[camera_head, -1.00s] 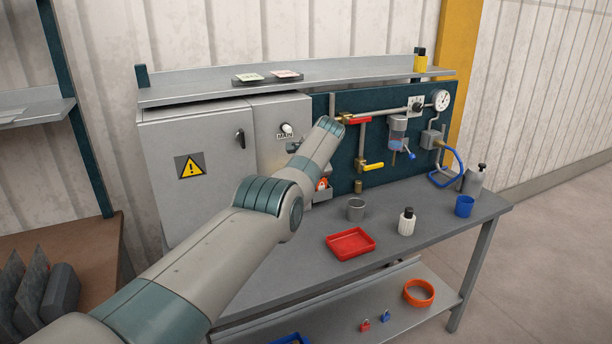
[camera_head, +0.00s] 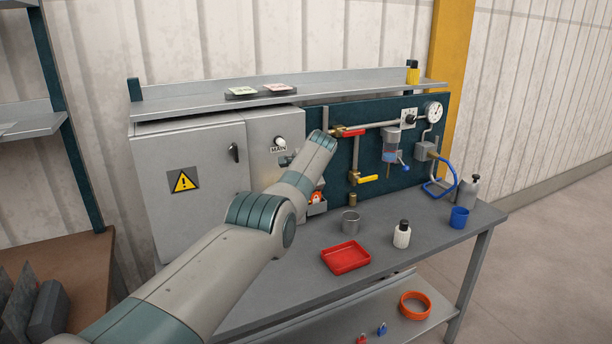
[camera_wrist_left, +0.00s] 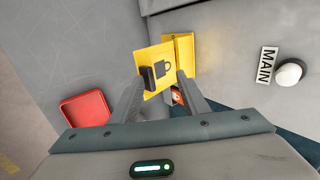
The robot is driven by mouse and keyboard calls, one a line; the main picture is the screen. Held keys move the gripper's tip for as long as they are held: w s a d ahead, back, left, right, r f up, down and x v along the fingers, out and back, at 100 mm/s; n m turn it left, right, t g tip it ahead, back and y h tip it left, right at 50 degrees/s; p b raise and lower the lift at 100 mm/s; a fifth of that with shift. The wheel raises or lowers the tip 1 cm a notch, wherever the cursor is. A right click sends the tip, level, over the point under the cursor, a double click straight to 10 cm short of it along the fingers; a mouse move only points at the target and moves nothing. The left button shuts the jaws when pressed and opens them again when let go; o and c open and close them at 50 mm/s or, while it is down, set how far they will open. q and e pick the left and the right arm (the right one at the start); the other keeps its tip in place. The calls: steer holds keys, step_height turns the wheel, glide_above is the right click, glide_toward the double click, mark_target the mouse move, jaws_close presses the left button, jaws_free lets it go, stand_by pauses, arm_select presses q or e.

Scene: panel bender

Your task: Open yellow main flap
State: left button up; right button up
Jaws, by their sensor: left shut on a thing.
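A black knob (camera_wrist_left: 148,78) sits on the flap's face by one finger. My left gripper (camera_wrist_left: 164,78) is shut on the flap, its two fingers on either side of it. In the head view my own left arm hides the flap and this gripper. The MAIN label (camera_head: 279,149) and a white round knob (camera_head: 280,142) show just above the arm. My right gripper is not in view.
The cabinet door (camera_head: 190,180) with a warning sign stands at left. Red (camera_head: 350,132) and yellow (camera_head: 368,178) valve handles sit right of the arm. Below are a red tray (camera_head: 346,257), a grey cup (camera_head: 351,222) and a white bottle (camera_head: 402,234) on the bench.

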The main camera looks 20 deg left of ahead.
arm_select(q)
steer(key=shift+a+r, duration=0.3)
steer(key=shift+s+d+r, duration=0.15)
steer(key=shift+d+r, duration=0.1)
steer(key=shift+r, duration=0.05)
steer(key=b+v, duration=0.6)
steer(key=v, duration=1)
steer(key=shift+d+b, duration=0.3)
steer(key=shift+o, duration=0.2)
steer(key=shift+s+f, duration=0.1)
steer(key=shift+f, duration=0.05)
